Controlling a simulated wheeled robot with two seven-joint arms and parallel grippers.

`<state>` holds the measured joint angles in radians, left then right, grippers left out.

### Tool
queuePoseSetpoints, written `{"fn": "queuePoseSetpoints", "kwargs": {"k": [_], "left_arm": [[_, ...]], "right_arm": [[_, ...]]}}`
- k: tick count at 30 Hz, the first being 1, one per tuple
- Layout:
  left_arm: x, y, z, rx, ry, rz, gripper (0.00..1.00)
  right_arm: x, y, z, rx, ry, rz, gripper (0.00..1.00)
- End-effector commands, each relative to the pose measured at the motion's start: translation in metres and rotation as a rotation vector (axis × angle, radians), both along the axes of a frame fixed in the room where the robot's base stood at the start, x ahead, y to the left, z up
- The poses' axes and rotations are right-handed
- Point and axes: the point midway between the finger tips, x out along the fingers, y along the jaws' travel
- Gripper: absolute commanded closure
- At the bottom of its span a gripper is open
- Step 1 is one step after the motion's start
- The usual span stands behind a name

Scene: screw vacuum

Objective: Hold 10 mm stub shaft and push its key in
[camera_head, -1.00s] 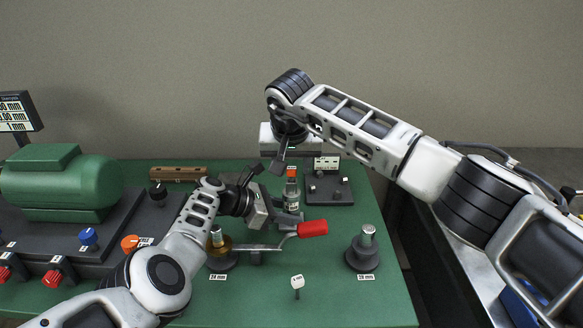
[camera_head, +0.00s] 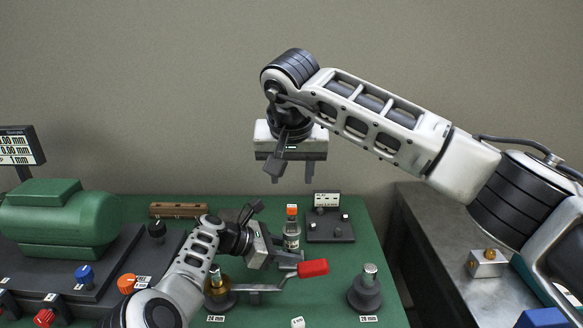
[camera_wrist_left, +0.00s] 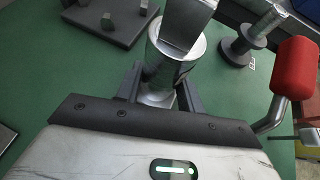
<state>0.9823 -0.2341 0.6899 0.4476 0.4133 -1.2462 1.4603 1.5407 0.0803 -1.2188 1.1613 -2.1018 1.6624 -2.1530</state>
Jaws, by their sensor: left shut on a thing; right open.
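My left gripper (camera_head: 288,259) is low over the green bench. In the left wrist view its two fingers (camera_wrist_left: 160,88) are shut on an upright silver cylindrical piece (camera_wrist_left: 156,62), which looks like the stub shaft. A flat-faced silver part (camera_wrist_left: 187,22) shows above that piece; I cannot tell whether it is part of it. My right gripper (camera_head: 293,176) is open and empty, fingers down, in the air above the back of the bench. I cannot make out the key for certain.
A red-handled crank (camera_head: 313,268) is right beside my left gripper. Posts with metal tops stand left (camera_head: 217,290) and right (camera_head: 366,288). A green motor (camera_head: 60,218) is at left.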

Motion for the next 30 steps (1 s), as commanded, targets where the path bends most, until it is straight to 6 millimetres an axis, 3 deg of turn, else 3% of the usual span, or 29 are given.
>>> {"fn": "queuePoseSetpoints", "kwargs": {"k": [1,3,17,30], "left_arm": [[0.0,0.001,-0.001,0.002,0.001,0.0,0.54],[0.0,0.0,-0.001,0.002,0.001,0.0,0.37],[0.001,0.0,0.011,0.001,-0.003,0.001,0.37],[0.0,0.0,0.086,0.001,-0.002,0.0,0.37]], "right_arm": [[0.0,0.0,0.0,0.0,0.0,0.0,0.55],[0.0,0.0,0.0,0.0,0.0,0.0,0.55],[0.0,0.0,0.0,0.0,0.0,0.0,0.55],[0.0,0.0,0.0,0.0,0.0,0.0,0.55]]}}
